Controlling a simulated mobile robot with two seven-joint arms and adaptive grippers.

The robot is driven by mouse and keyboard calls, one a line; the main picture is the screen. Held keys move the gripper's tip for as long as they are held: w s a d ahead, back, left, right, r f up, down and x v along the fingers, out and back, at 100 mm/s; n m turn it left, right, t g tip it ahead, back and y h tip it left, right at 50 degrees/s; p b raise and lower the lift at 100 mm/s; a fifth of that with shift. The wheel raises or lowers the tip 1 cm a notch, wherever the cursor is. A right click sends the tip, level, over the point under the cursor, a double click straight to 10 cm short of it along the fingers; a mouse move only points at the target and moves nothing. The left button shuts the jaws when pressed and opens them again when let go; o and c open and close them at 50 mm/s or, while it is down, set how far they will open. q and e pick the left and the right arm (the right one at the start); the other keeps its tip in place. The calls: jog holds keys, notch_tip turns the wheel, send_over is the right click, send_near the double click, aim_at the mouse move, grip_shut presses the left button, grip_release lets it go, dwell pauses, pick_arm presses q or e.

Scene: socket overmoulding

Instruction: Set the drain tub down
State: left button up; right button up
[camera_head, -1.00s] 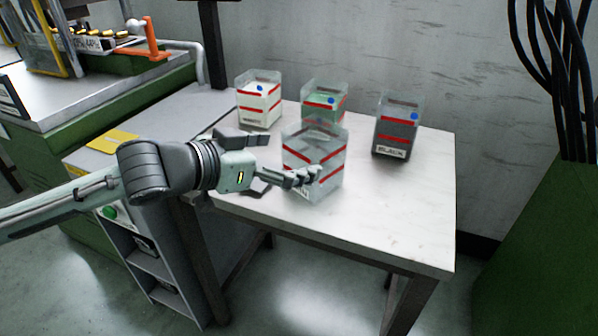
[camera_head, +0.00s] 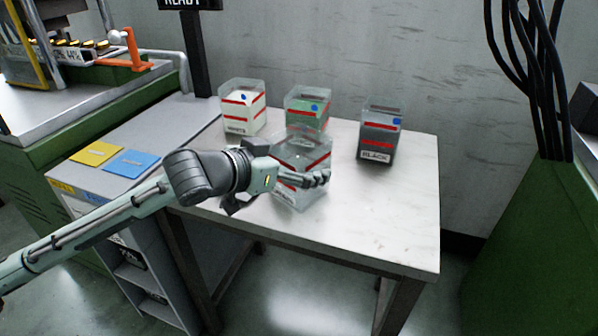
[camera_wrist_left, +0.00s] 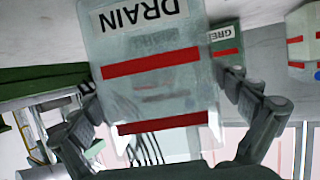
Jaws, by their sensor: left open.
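The drain tub (camera_head: 312,152) is a clear box with red bands, near the left front part of the table (camera_head: 390,225). In the left wrist view the drain tub (camera_wrist_left: 150,90) shows its DRAIN label upside down. My left gripper (camera_head: 290,168) is at the tub, one finger across its near face. In the left wrist view my left gripper (camera_wrist_left: 157,92) has its fingers spread on either side of the tub. The tub appears to stand on the table, but its base is partly hidden. My right gripper is not in view.
A white-filled tub (camera_head: 243,108), a green-filled tub (camera_head: 306,107) and a black tub (camera_head: 379,138) stand along the back of the table. A yellow card (camera_head: 96,153) and a blue card (camera_head: 131,163) lie on the grey cabinet. The table's right front is clear.

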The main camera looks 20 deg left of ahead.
pick_arm(q)
jog(key=c, duration=1.3)
